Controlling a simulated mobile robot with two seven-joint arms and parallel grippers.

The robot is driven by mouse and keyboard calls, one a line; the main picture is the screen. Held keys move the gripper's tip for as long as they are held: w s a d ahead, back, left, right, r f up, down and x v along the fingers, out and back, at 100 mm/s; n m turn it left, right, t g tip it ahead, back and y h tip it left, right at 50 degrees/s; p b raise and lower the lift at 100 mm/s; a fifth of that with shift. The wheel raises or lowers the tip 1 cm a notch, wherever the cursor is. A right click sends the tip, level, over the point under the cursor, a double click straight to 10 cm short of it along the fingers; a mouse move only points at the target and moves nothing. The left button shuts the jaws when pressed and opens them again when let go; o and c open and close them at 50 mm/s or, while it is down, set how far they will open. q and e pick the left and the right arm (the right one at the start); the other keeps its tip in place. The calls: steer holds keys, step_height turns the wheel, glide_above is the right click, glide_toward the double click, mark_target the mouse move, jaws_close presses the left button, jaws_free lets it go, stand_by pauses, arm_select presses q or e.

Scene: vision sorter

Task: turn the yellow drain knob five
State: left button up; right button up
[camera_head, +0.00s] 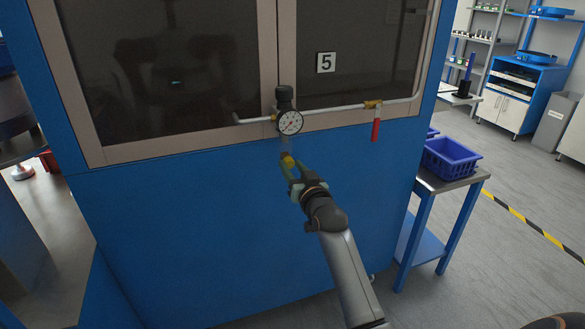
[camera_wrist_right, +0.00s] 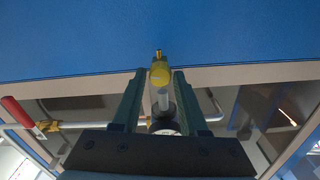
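The yellow drain knob (camera_head: 288,162) is under the round pressure gauge (camera_head: 290,123) and its clear bowl, below the sign with a 5 (camera_head: 326,62). My right gripper (camera_head: 289,168) reaches up to it from below. In the right wrist view the yellow knob (camera_wrist_right: 160,75) lies between the two fingertips (camera_wrist_right: 159,80), with a narrow gap showing on each side. The fingers look open around the knob, and I see no clear contact. A small brass tip sticks out of the knob. My left gripper is not in view.
A pipe with a red-handled valve (camera_head: 376,128) runs right from the gauge. The blue cabinet wall (camera_head: 180,220) is close behind the gripper. A blue crate (camera_head: 450,160) stands on a side table at the right. Open floor lies beyond.

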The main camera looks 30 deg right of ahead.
jaws_close()
stand_by(0.3)
